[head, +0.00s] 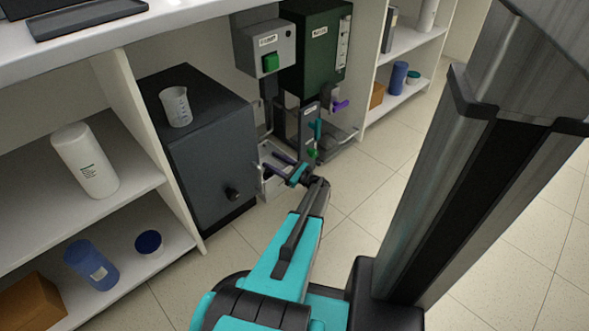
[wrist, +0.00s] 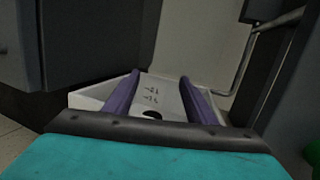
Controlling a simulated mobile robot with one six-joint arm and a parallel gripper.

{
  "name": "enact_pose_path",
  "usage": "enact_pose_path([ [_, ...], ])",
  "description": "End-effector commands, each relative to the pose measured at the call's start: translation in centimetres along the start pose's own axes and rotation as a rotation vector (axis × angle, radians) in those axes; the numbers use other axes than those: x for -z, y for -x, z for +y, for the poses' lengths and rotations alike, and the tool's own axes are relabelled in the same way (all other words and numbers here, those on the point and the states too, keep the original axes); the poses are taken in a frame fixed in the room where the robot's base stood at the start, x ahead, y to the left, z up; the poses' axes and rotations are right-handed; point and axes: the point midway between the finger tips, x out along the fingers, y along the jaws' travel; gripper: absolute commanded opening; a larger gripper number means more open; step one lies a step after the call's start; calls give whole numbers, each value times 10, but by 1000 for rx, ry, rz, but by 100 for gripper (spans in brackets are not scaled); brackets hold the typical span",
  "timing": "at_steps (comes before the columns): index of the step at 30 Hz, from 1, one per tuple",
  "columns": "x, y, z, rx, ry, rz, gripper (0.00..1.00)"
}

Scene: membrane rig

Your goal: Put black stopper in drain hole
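My gripper (wrist: 160,77) has two purple fingers set well apart, and nothing shows between their tips. It points down over a white tray (wrist: 88,98) with small dark marks on its inner surface. A dark round spot (wrist: 152,115) lies in the tray between the fingers, partly cut off by the gripper's dark edge. I cannot tell whether it is the open drain hole or the black stopper in it. In the head view my gripper (head: 281,158) is low beside the dark cabinet, at the rig. No separate black stopper can be made out in either view.
A dark grey cabinet (head: 210,150) with a beaker (head: 176,106) on top stands left of the gripper. Metal pipe (wrist: 262,50) runs at the right. Open floor (head: 400,165) lies right.

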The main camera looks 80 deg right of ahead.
Motion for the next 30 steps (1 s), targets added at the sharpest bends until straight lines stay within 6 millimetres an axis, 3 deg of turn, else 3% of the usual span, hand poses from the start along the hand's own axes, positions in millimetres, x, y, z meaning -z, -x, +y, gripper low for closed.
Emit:
enact_pose_path([
  [1,46,32,-4,47,-22,83,50],
  [18,-2,106,0,6,12,-30,50],
  [30,-15,115,2,-8,21,-56,50],
])
